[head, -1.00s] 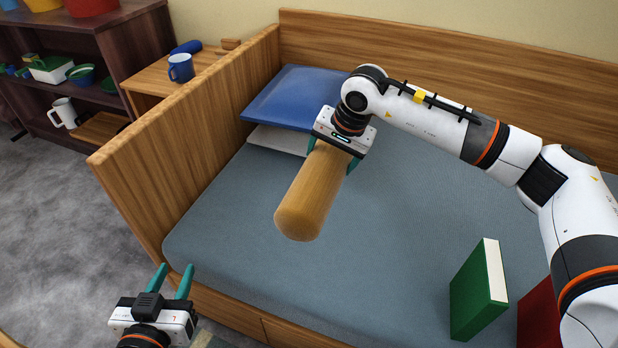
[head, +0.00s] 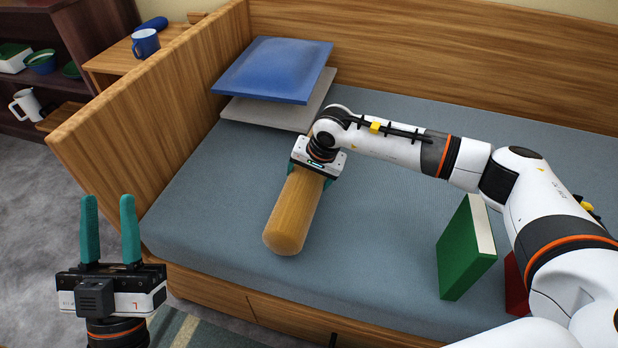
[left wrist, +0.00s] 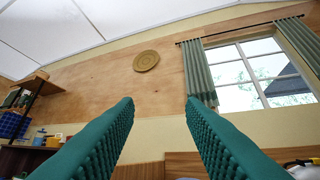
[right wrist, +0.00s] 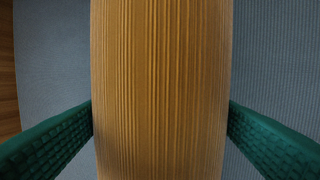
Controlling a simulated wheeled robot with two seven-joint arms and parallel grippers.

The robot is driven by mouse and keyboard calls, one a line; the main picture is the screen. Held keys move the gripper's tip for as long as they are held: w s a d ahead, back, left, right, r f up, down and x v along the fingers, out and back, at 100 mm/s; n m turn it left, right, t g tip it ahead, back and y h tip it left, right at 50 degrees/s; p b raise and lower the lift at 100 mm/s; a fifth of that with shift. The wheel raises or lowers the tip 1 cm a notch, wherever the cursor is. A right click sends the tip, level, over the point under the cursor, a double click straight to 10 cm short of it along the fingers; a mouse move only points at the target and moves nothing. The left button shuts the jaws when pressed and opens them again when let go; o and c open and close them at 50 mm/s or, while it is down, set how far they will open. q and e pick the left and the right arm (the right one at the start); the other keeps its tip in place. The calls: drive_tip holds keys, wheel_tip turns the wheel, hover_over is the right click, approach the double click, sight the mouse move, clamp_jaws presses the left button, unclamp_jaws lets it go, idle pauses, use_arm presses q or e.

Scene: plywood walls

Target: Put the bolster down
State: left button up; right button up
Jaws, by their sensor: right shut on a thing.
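The bolster (head: 291,213) is a mustard-yellow ribbed cylinder over the grey-blue mattress (head: 375,260) of the wooden bed. My right gripper (head: 312,177) is shut on its far end. In the right wrist view the bolster (right wrist: 160,90) fills the middle, with a green finger against each side. It looks low, at or close to the mattress; I cannot tell whether it touches. My left gripper (head: 109,228) is open and empty, in front of the bed at the left. The left wrist view shows its two fingers apart (left wrist: 160,120), with wall and window beyond.
A blue cushion (head: 274,69) and a grey one (head: 268,113) lie stacked at the bed's left end. A green book (head: 465,250) and a red book (head: 515,285) stand at right. A blue mug (head: 145,43) is on the side table. The mattress middle is mostly free.

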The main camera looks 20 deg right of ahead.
use_arm(q)
drive_tip(key=shift+s+r, duration=0.2)
drive_tip(key=shift+s, duration=0.05)
use_arm(e)
drive_tip(key=shift+f, duration=0.1)
use_arm(q)
drive_tip(key=shift+t, duration=0.3)
use_arm(e)
drive_tip(key=shift+f, duration=0.1)
drive_tip(key=o, duration=1.3)
use_arm(q)
drive_tip(key=shift+s+a+r, duration=0.1)
drive_tip(key=shift+s+r, duration=0.1)
drive_tip(key=shift+s, duration=0.05)
